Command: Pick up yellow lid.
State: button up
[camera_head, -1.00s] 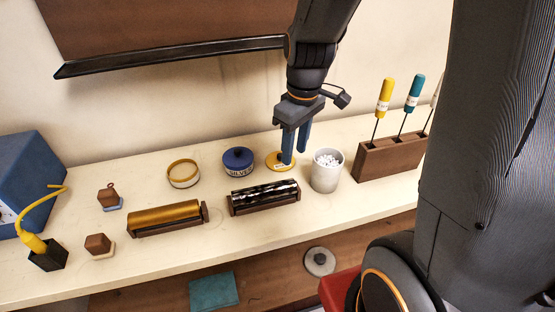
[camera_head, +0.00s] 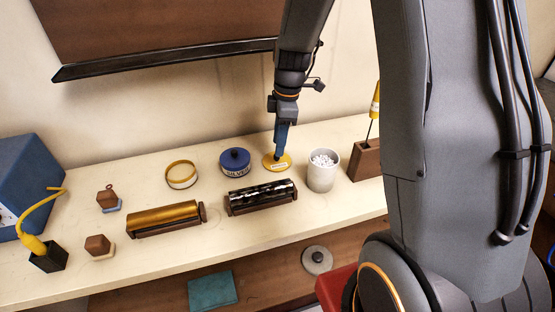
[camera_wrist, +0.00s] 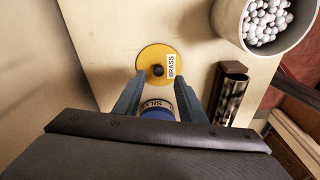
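The yellow lid (camera_head: 284,164) lies flat on the bench between the blue pot and the white cup. In the wrist view the yellow lid (camera_wrist: 149,54) shows a dark central knob and a white label reading BRASS. My gripper (camera_head: 279,155) points down just over the lid in the head view. In the wrist view my gripper (camera_wrist: 157,92) has its two blue fingers apart with nothing between them, and the lid sits ahead of the fingertips. From the head view I cannot tell whether the fingertips touch the lid.
A blue pot (camera_head: 235,163) labelled SILVER stands left of the lid, a white cup (camera_head: 322,171) of white balls right. An open yellow-rimmed container (camera_head: 181,175) is farther left. A dark roller (camera_head: 262,197) lies in front. A brown tool block (camera_head: 365,160) stands beyond the cup.

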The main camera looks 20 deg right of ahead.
jog(key=shift+w+a+f+p, duration=0.1)
jog(key=shift+f+p, duration=0.3)
jog(key=shift+f, duration=0.65)
jog(key=shift+w+a+f+p, duration=0.1)
jog(key=shift+f+p, duration=0.25)
jog(key=shift+f, duration=0.7)
grip_shut()
